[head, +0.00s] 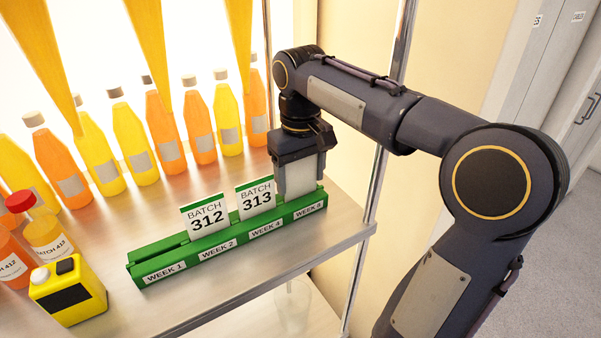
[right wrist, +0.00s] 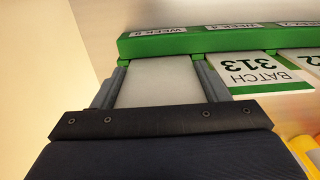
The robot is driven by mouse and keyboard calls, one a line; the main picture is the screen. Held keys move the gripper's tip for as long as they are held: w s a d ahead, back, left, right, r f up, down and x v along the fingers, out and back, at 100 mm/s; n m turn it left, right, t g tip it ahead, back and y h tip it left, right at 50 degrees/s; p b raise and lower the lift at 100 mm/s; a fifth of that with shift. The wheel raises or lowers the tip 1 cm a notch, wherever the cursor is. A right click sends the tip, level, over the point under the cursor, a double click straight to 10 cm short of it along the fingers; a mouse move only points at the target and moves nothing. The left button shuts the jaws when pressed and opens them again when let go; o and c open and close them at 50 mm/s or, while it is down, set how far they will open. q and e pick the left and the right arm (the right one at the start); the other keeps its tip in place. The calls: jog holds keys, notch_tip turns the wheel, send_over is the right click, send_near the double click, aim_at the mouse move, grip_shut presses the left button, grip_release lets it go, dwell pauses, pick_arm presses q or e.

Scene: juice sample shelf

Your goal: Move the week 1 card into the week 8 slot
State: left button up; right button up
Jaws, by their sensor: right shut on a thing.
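The green card holder (head: 160,258) stands on the shelf with slots labelled week 1, week 2, week 4 and week 8. My right gripper (head: 300,188) is shut on a pale card (head: 301,174) at the week 8 end. In the right wrist view the card (right wrist: 160,85) sits between the two fingers, its lower edge at the holder (right wrist: 150,44) by the week 8 label; whether it is fully seated is hidden. The batch 312 card (head: 206,216) stands behind week 2 and the batch 313 card (head: 256,197) behind week 4. No card stands at week 1. My left gripper is out of view.
A row of yellow and orange juice bottles (head: 131,140) stands behind the holder. A yellow container (head: 68,292) and batch 412 bottles (head: 50,240) stand at the left. A metal post (head: 376,190) rises at the shelf's right front corner, close to my right arm.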

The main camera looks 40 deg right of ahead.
jog(key=shift+f+b, duration=0.4)
jog(key=shift+f, duration=0.3)
jog(key=o, duration=1)
jog(key=shift+r, duration=0.1)
notch_tip(320, 180, up, 8)
jog(key=shift+f, duration=0.1)
jog(key=shift+s+f, duration=0.1)
